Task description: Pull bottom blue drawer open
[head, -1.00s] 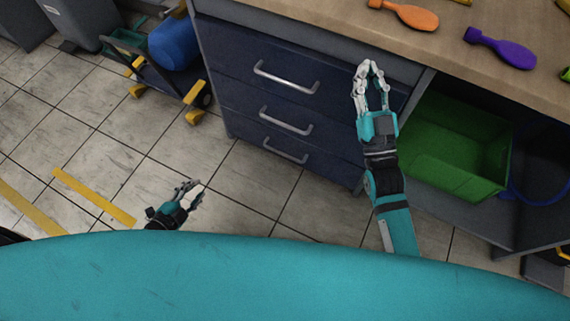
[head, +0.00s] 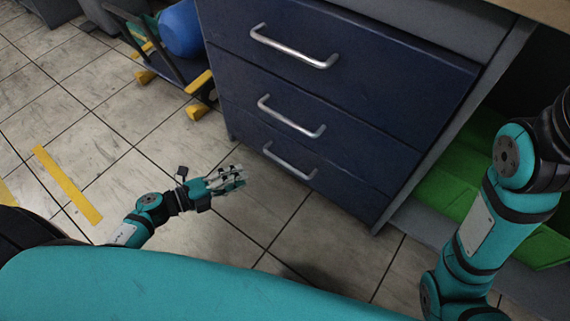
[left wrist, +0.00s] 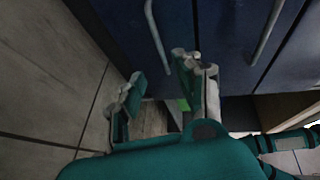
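The bottom blue drawer (head: 345,196) is the lowest of three in the cabinet and is closed. Its silver bar handle (head: 289,161) is bare. My left gripper (head: 240,177) is left of that handle, with its fingers pointing toward the drawer front, apart from it and empty. In the left wrist view the left gripper (left wrist: 160,67) has its two fingers spread. A handle (left wrist: 155,38), apparently the bottom one, shows just beyond the fingertips. My right arm is at the right of the head view; its gripper is out of frame.
The middle handle (head: 291,117) and top handle (head: 293,47) sit above on closed drawers. A green bin (head: 455,180) stands in the open bay at right. A cart with a blue cylinder (head: 181,30) is at the upper left. The tiled floor before the drawers is clear.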

